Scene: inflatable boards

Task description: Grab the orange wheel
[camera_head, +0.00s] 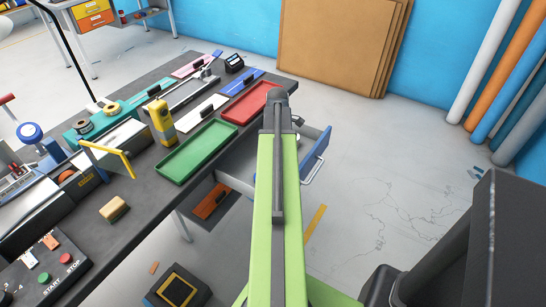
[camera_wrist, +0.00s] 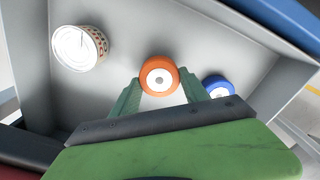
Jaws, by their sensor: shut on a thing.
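The orange wheel (camera_wrist: 159,76) has a white hub and shows in the wrist view, between the two green fingers of my gripper (camera_wrist: 160,88). My gripper is shut on it, with one finger on each side. The wheel is inside or just above an open grey drawer (camera_wrist: 33,98); its exact height I cannot tell. In the head view my green arm reaches over the open drawer (camera_head: 318,146), and the gripper and wheel are hidden.
A blue wheel (camera_wrist: 218,86) lies right of the orange one in the drawer. A white can (camera_wrist: 80,47) stands at the left. The drawer walls enclose them. The dark workbench (camera_head: 152,195) carries a green tray (camera_head: 198,152) and a red tray (camera_head: 250,102).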

